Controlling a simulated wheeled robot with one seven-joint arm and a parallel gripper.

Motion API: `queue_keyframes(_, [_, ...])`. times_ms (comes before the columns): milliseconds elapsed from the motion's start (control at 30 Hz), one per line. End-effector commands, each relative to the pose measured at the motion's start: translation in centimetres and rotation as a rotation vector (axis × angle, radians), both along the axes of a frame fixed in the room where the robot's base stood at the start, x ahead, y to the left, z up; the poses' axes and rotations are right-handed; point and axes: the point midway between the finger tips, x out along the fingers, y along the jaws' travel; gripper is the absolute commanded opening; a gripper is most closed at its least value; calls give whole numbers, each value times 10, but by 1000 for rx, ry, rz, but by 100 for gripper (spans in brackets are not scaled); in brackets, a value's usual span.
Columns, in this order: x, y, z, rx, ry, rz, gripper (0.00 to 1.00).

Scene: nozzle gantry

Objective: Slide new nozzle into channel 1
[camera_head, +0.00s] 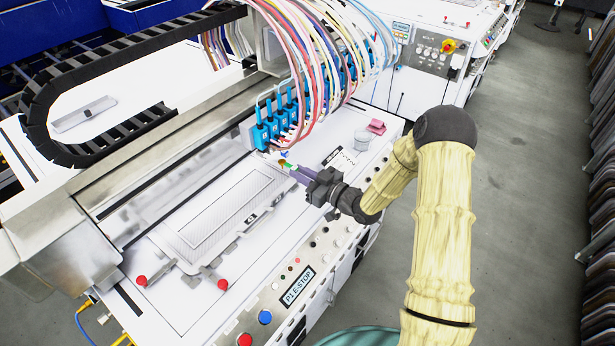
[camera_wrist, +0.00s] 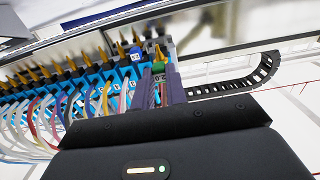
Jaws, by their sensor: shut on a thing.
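My gripper (camera_head: 293,171) reaches in from the right over the white machine top, toward the near end of the blue nozzle row (camera_head: 262,136). It is shut on the new nozzle (camera_head: 285,163), a small piece with green and orange parts at the purple fingertips. In the wrist view, the fingers (camera_wrist: 166,88) point up at the row, and the nozzle's green part (camera_wrist: 158,68) shows between them. The blue row (camera_wrist: 112,78) with brass-coloured tips runs left from there. The nozzle appears close to the row's end; contact cannot be told. Channel 1 cannot be singled out; the fingers partly hide that end.
Coloured hoses (camera_head: 310,55) arch above the row. A perforated tray (camera_head: 225,215) lies below it. A white cup (camera_head: 362,140) and a pink block (camera_head: 377,126) stand to the right. A black cable chain (camera_head: 75,85) curves at left.

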Motion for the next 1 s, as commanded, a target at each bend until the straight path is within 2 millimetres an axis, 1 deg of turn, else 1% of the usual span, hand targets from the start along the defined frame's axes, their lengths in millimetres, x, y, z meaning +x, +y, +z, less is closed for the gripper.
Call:
queue_keyframes(167, [9, 13, 0, 0, -1, 3, 0])
queue_keyframes(1000, [13, 18, 0, 0, 0, 1, 0])
